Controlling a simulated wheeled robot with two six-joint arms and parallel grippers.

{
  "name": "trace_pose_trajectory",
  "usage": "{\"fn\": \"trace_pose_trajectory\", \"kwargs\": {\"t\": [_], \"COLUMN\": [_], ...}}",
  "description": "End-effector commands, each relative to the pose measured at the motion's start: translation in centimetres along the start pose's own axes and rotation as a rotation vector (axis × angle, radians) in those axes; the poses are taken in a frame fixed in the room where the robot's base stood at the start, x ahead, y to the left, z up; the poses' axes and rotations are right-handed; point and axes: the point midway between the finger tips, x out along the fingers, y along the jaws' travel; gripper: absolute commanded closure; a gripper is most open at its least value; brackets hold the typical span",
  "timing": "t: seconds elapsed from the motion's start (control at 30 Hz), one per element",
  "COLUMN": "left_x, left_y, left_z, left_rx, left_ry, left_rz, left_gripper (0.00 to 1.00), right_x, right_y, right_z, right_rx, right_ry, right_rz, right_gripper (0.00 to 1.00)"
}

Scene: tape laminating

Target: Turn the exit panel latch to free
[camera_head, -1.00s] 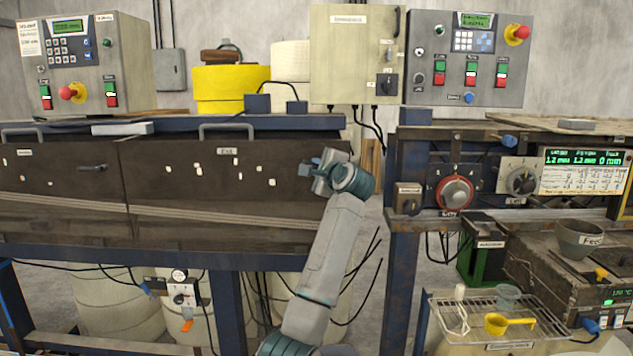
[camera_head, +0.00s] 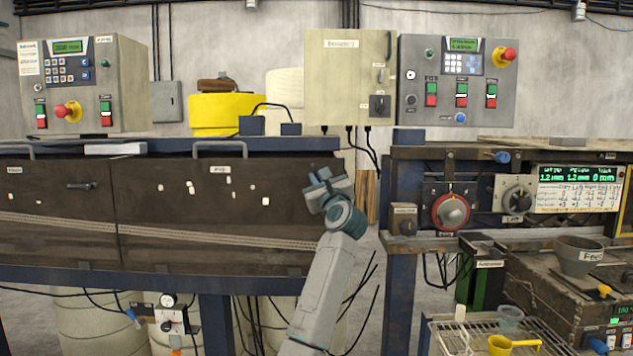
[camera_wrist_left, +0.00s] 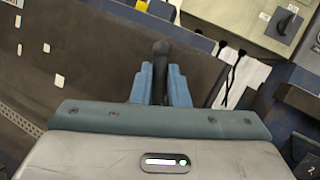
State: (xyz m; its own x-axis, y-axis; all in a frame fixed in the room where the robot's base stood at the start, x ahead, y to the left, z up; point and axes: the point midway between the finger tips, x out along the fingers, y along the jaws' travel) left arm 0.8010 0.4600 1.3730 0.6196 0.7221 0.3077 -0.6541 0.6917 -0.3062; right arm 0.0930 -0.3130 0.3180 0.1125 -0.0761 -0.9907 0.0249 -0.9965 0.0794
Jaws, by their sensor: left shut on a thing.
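The dark exit panel (camera_head: 190,215) is the right-hand of two closed panels and bears a small label (camera_head: 220,169). My left gripper (camera_head: 323,182) is at the panel's right end and covers the latch in the head view. In the left wrist view my left gripper (camera_wrist_left: 161,85) has its blue-grey fingers shut around a dark, round-ended lever, the exit panel latch (camera_wrist_left: 161,48). The latch's angle on the panel is hard to tell. My right gripper is not in view.
The left panel has its own dark latch (camera_head: 81,186). A grey handle (camera_head: 220,146) sits on the exit panel's top edge. To the right, past a gap, a bench carries a red dial (camera_head: 450,211) and a wire rack (camera_head: 480,335).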

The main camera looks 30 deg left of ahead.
Motion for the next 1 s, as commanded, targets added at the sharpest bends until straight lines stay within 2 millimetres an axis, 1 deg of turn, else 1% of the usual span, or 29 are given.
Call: {"fn": "trace_pose_trajectory", "kwargs": {"t": [0.03, 0.2, 0.4, 0.63, 1.0], "left_x": [0.0, -0.1, -0.2, -0.2, -0.3], "left_y": [-0.1, -0.5, -0.8, -0.9, -0.9], "left_z": [0.1, 0.1, 0.0, -0.2, -0.2], "left_rx": [0.035, 0.146, 0.238, 0.292, 0.303], "left_ry": [-0.006, -0.029, -0.050, -0.062, -0.065], "left_rz": [-0.015, -0.061, -0.100, -0.121, -0.126], "left_gripper": [1.00, 1.00, 1.00, 1.00, 1.00], "right_x": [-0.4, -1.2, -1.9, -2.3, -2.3], "right_y": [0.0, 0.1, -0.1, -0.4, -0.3], "right_z": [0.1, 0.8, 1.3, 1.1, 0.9], "right_rx": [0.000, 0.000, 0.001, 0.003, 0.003], "right_ry": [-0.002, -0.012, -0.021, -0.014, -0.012], "right_rz": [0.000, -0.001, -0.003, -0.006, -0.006], "right_gripper": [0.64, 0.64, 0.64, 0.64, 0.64]}}
